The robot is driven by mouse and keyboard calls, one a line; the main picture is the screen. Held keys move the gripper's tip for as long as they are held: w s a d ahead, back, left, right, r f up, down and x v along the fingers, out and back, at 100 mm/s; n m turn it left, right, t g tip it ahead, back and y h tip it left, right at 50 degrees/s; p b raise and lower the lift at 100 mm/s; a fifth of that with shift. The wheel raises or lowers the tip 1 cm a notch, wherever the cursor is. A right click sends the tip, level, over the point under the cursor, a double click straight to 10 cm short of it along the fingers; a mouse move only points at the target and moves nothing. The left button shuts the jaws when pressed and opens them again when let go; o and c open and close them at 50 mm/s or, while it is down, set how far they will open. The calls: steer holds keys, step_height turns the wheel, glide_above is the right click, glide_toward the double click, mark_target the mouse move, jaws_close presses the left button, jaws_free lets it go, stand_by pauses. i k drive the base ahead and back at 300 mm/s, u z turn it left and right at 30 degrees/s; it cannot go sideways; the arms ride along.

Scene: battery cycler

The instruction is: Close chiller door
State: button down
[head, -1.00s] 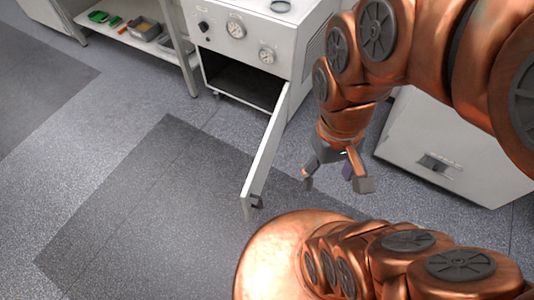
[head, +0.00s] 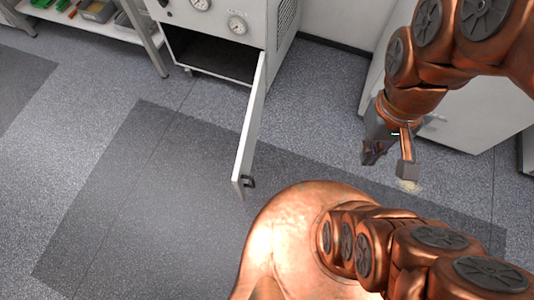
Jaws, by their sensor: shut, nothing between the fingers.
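The chiller (head: 252,12) is a white cabinet with round gauges at the top of the head view. Its door (head: 252,125) stands wide open, swung out toward me and seen nearly edge-on. A small dark handle (head: 249,182) is near the door's free end. The dark chiller compartment (head: 215,55) is exposed. My gripper (head: 389,162) points down to the right of the door, apart from it on the outer side.
A white cabinet (head: 470,115) stands behind my gripper on the right. A shelf bench (head: 125,40) with bins is at the upper left. The grey floor around the door is clear, with a darker floor patch (head: 150,190) below it.

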mark_target(241, 177)
steer(key=z, duration=0.6)
steer(key=k, duration=1.05)
steer(key=u, duration=1.9)
